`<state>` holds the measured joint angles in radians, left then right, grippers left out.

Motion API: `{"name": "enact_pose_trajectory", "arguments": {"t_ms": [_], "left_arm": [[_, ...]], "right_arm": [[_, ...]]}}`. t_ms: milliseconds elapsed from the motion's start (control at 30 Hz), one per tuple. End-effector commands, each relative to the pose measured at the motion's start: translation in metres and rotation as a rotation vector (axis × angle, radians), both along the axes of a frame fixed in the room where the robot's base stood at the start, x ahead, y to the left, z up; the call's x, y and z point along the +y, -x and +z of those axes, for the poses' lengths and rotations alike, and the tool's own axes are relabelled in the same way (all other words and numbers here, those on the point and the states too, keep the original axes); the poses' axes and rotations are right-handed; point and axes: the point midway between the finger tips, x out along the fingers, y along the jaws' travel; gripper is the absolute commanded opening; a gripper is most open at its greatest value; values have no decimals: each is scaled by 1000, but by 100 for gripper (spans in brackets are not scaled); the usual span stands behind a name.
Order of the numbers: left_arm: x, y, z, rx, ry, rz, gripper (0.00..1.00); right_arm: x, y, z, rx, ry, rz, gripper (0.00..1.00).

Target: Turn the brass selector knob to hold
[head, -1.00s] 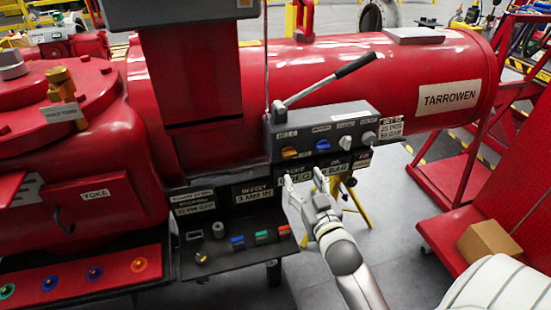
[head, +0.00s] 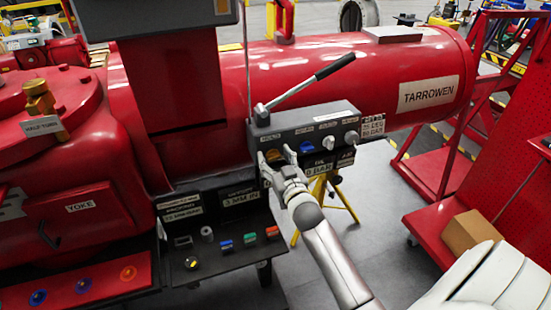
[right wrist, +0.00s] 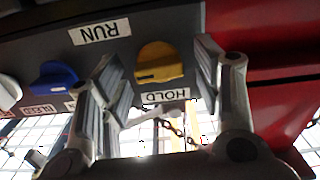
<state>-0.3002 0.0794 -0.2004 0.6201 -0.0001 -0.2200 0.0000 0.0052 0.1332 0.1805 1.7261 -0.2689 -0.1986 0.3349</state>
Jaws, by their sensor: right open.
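The brass-yellow selector knob (head: 272,155) is at the left end of the grey control panel's front face. In the right wrist view the knob (right wrist: 158,62) has a raised bar lying nearly crosswise. A HOLD label (right wrist: 166,96) sits just below it there and a RUN label (right wrist: 100,32) to its left, both upside down. I cannot tell which label the knob points at. My right gripper (head: 275,163) is open in front of the panel. Its fingers (right wrist: 160,78) stand on either side of the knob, with visible gaps. My left gripper is not in view.
A blue knob (head: 306,147) and two pale knobs sit to the right on the same panel (head: 290,128). A lever with a black grip (head: 333,67) rises above it. A yellow stand (head: 342,200) is behind my arm.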

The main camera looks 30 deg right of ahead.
Motion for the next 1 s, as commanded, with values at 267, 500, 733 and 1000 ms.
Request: {"name": "enact_pose_trajectory", "arguments": {"t_ms": [267, 500, 733, 1000], "left_arm": [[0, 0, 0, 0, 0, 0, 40], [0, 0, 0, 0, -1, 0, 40], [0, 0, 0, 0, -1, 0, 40], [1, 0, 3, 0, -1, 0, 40]], "right_arm": [[0, -1, 0, 0, 0, 0, 58], [0, -1, 0, 0, 0, 0, 27], [0, 0, 0, 1, 3, 1, 13], [0, -1, 0, 18, 76, 1, 13]]}}
